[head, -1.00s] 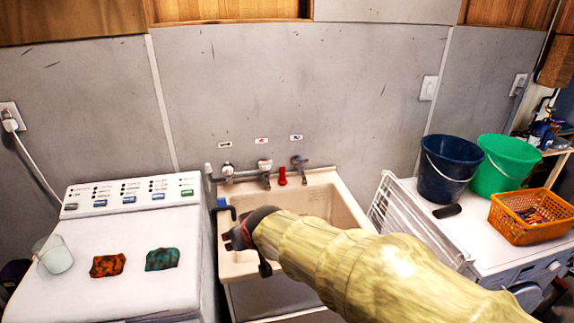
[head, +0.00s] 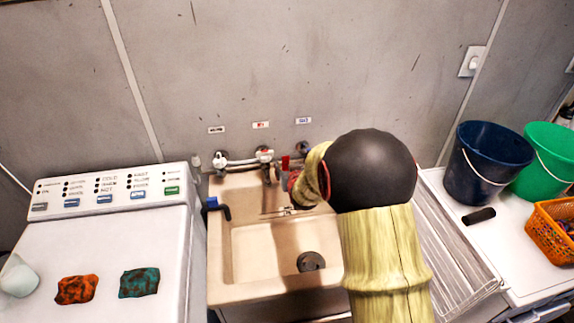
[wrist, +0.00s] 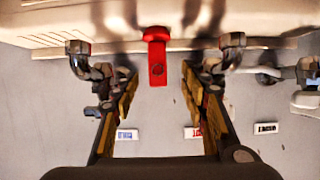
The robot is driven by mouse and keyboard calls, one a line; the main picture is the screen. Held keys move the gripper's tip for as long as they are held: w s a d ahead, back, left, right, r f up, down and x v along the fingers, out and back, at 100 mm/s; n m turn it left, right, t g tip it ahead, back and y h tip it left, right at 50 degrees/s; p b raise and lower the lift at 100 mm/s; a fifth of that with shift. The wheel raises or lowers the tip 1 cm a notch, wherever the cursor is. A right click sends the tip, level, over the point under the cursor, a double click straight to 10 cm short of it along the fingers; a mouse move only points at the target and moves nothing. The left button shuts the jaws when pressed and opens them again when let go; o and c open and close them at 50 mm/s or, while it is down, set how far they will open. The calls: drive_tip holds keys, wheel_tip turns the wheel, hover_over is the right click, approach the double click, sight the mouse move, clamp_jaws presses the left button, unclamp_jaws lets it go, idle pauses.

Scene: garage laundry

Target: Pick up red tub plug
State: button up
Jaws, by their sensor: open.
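The red tub plug (head: 285,162) stands on the back ledge of the beige laundry sink (head: 226,255), beside the taps. In the head view it is partly hidden by my gripper (head: 290,180), which is just in front of it. The wrist view, which looks upside down, shows the red plug (wrist: 157,57) with its flat tab pointing toward the wall. There my gripper (wrist: 160,86) is open and empty, its two fingers spread on either side of the plug's line. I see no finger touching the plug.
Metal taps (head: 265,160) stand close to the plug on the wall side; in the wrist view, tap fittings (wrist: 232,50) flank it. A washer (head: 100,235) with orange and teal cloths is at left. A white drying rack (head: 455,255), blue bucket (head: 488,165) and green bucket (head: 545,160) are at right.

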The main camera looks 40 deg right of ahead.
sight(286, 164)
drive_tip(key=b+x, duration=0.1)
drive_tip(key=x, duration=0.2)
drive_tip(key=b+x, duration=0.1)
drive_tip(key=x, duration=0.2)
drive_tip(key=shift+s+d+f, duration=0.1)
drive_tip(key=shift+s+f, duration=0.1)
drive_tip(key=shift+f, duration=0.1)
drive_tip(key=shift+w+d+f, duration=0.15)
drive_tip(key=shift+w+d, duration=0.05)
drive_tip(key=shift+w, duration=0.25)
clamp_jaws()
